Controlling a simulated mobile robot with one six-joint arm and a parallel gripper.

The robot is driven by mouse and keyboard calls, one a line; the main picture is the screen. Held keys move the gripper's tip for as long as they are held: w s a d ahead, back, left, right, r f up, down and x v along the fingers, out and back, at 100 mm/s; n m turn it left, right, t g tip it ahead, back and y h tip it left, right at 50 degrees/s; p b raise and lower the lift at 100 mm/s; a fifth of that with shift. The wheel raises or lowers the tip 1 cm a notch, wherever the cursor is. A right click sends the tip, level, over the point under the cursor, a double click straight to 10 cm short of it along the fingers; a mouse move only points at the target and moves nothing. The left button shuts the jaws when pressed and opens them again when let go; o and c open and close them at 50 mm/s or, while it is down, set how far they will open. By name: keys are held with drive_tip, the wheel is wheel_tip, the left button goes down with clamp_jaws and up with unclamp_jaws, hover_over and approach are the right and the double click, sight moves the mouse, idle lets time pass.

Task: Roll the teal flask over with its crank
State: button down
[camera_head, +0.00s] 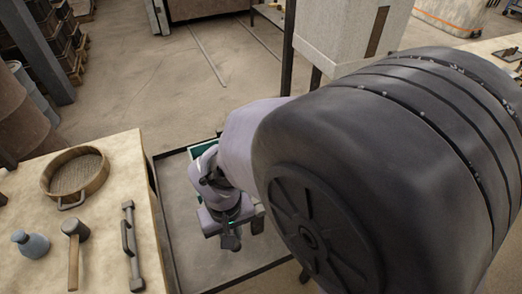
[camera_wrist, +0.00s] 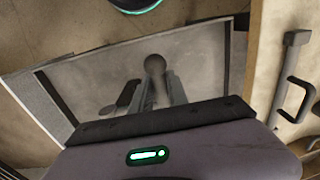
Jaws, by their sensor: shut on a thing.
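My gripper (camera_head: 231,242) hangs over a dark-edged rectangular area, right of the sandy table. In the wrist view my gripper (camera_wrist: 153,88) is shut on a grey, round-ended handle (camera_wrist: 155,64), which stands between the fingers. It looks like the crank handle, but what it joins to is hidden. A small teal and white patch, apparently part of the teal flask (camera_head: 203,149), shows just behind my wrist. My arm hides most of it, so its tilt cannot be told.
The sandy table (camera_head: 112,165) at left holds a round sieve (camera_head: 75,175), a mallet (camera_head: 74,250), a blue-grey bottle (camera_head: 31,244) and a barred handle tool (camera_head: 131,245). A pale cabinet (camera_head: 345,35) stands behind. My dark arm hides much of the right. Open floor lies beyond.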

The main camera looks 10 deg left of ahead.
drive_tip(key=c, duration=1)
unclamp_jaws()
drive_tip(key=shift+a+f, duration=0.1)
drive_tip(key=shift+a, duration=0.05)
drive_tip(key=s+r+p, duration=0.1)
drive_tip(key=r+p, duration=0.1)
drive_tip(key=d+r+p, duration=0.1)
drive_tip(key=r, duration=0.1)
drive_tip(key=s+r+p, duration=0.1)
drive_tip(key=r+p, duration=0.1)
drive_tip(key=r, duration=0.1)
drive_tip(key=shift+s+d+r+p, duration=0.1)
drive_tip(key=shift+s+d+p, duration=0.2)
drive_tip(key=shift+d, duration=0.1)
drive_tip(key=shift+w, duration=0.1)
